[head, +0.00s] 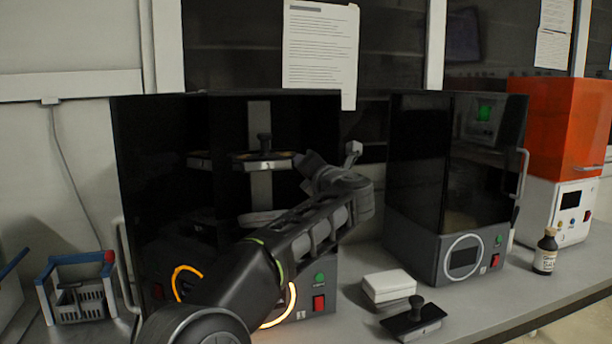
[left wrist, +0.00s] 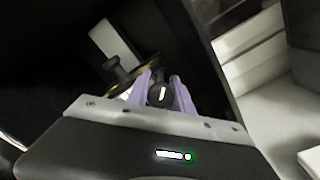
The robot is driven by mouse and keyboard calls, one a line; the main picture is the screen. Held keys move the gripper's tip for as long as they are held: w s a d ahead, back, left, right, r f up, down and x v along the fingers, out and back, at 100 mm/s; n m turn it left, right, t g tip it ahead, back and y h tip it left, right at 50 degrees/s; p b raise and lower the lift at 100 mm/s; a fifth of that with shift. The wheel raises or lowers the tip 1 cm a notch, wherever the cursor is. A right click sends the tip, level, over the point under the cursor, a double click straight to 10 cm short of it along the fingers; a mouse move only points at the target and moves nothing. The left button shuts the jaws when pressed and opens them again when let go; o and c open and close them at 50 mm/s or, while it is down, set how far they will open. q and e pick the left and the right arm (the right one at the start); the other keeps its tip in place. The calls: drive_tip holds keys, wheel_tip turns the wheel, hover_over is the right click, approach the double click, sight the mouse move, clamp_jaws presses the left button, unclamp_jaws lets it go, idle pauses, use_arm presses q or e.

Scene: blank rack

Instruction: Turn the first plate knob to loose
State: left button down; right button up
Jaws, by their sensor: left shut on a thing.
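The first machine (head: 326,120) stands at the left with its dark interior open. Inside, a flat plate (head: 262,157) with an upright black stem (head: 264,142) sits in front of a pale vertical column. My left gripper (head: 301,160) reaches in from the right side of the plate. In the left wrist view, its purple fingers (left wrist: 160,88) are shut on a round dark knob (left wrist: 160,95) with a white line mark. The black stem (left wrist: 119,71) shows just left of the fingers. The knob is hidden in the head view. My right gripper is out of view.
A second dark machine (head: 415,150) stands closed to the right. On the bench are a white box (head: 388,286), a black plate with a handle (head: 412,318) and a brown bottle (head: 546,250). A blue-handled basket (head: 80,290) sits at the left.

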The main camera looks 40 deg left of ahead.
use_arm(q)
drive_tip(key=n+b, duration=0.1)
drive_tip(key=n, duration=0.1)
drive_tip(key=n+b, duration=0.2)
drive_tip(key=n, duration=0.1)
drive_tip(key=shift+w+f+n, duration=0.1)
drive_tip(key=shift+f+n, duration=0.2)
drive_tip(key=shift+f, duration=0.05)
drive_tip(key=shift+d+r+n+b, duration=0.1)
drive_tip(key=shift+n+b, duration=0.7)
drive_tip(key=shift+n, duration=0.8)
drive_tip(key=c, duration=1.2)
unclamp_jaws()
drive_tip(key=shift+r, duration=0.15)
drive_tip(key=shift+s+d, duration=0.35)
drive_tip(key=shift+d, duration=0.1)
drive_tip(key=b+v, duration=0.1)
drive_tip(key=v, duration=0.5)
drive_tip(key=shift+s+d+b, duration=0.2)
drive_tip(key=shift+d+b, duration=0.1)
drive_tip(key=shift+b, duration=0.05)
